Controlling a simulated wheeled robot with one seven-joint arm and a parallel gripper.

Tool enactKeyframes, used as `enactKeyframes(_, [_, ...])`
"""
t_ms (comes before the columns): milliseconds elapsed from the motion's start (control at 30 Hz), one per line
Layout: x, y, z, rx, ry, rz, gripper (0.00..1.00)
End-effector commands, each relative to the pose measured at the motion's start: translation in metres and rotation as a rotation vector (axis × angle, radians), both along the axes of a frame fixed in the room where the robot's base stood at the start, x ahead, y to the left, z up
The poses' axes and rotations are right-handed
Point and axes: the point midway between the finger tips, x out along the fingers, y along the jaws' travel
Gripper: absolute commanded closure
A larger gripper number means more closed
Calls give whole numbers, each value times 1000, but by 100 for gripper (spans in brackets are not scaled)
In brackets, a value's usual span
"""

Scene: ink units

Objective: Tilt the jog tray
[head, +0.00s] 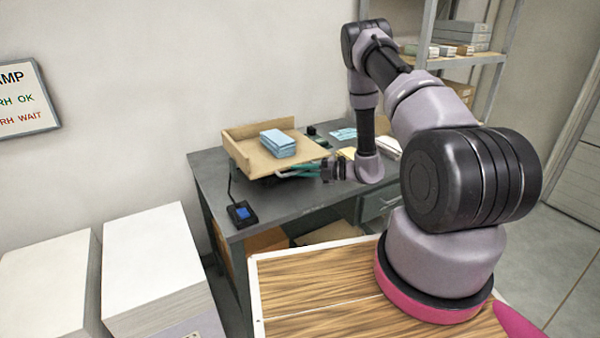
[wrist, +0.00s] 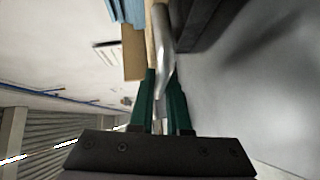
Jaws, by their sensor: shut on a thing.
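The jog tray (head: 242,143) is a tan, shallow tray with raised walls, on the grey desk. A stack of blue sheets (head: 279,144) lies in it, and no sheets show outside its walls. I cannot tell exactly how far the tray is tilted. My gripper (head: 300,170) is at the tray's near right side, with its green fingers shut on the metal handle (wrist: 164,40). In the wrist view the fingers (wrist: 160,95) close around the handle, next to the tan tray edge (wrist: 133,52) and blue sheets (wrist: 127,10).
A small black device with a blue screen (head: 240,213) stands at the desk's (head: 290,200) front left corner. Tall white paper stacks (head: 150,255) stand at left. A shelf (head: 465,60) with boxes is at back right.

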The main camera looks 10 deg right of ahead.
Motion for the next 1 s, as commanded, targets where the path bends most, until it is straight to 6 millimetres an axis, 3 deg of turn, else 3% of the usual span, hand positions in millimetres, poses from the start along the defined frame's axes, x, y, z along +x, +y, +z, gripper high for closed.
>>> enactKeyframes(233, [8,1,40,0,-5,-2,100])
enactKeyframes(567, [10,2,46,2,-5,-2,100])
enactKeyframes(600, [10,2,46,3,-5,-2,81])
enactKeyframes(667, [10,2,46,3,-5,-2,58])
enactKeyframes(1000, [9,1,45,1,-3,-2,56])
